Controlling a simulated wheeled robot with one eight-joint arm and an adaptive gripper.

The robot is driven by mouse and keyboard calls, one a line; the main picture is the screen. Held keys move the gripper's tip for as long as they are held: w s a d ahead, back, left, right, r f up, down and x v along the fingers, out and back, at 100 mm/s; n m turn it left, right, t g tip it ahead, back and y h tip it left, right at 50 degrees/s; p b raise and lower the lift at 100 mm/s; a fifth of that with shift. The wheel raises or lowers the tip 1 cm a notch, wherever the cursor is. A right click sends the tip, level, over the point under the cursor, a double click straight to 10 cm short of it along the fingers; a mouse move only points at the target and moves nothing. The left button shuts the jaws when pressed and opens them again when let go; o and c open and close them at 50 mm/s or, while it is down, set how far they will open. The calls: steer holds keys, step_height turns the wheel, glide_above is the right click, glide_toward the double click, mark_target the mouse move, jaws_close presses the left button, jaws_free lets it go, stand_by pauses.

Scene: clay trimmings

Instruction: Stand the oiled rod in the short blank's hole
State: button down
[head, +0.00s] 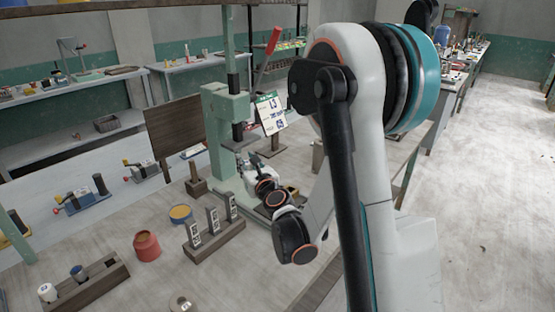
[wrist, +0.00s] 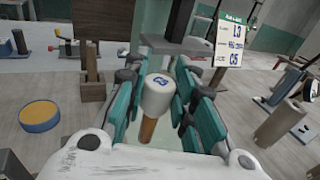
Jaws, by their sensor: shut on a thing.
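My gripper (wrist: 160,80) is shut on a rod (wrist: 149,129) with a brown lower part and a white cap (wrist: 160,97) marked in blue, perhaps C5. The rod looks close to upright between the teal fingers. In the head view my gripper (head: 254,172) is at the green press (head: 222,130), and the rod cannot be made out there.
A wooden rack with labelled grey pieces (head: 213,241), a red pot (head: 147,246) and a yellow-topped blue tin (head: 181,214) stand left of my arm. A long wooden block (head: 99,283) is at the front left. A grey cylinder (wrist: 275,124) stands right of my gripper.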

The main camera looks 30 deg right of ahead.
steer(key=s+d+r+b, duration=0.1)
steer(key=s+d, duration=0.2)
steer(key=d, duration=0.6)
steer(key=shift+s+a+f+b, duration=0.1)
steer(key=shift+f+b, duration=0.65)
steer(key=shift+f, duration=0.3)
steer(key=shift+s+a+f+b, duration=0.1)
steer(key=shift+f+b, duration=0.65)
steer(key=shift+f, duration=0.3)
steer(key=shift+b, duration=0.35)
steer(key=shift+f+b, duration=0.35)
steer(key=shift+f, duration=0.8)
stand_by(0.6)
steer(key=c, duration=1.2)
jaws_free()
steer(key=shift+c, duration=0.2)
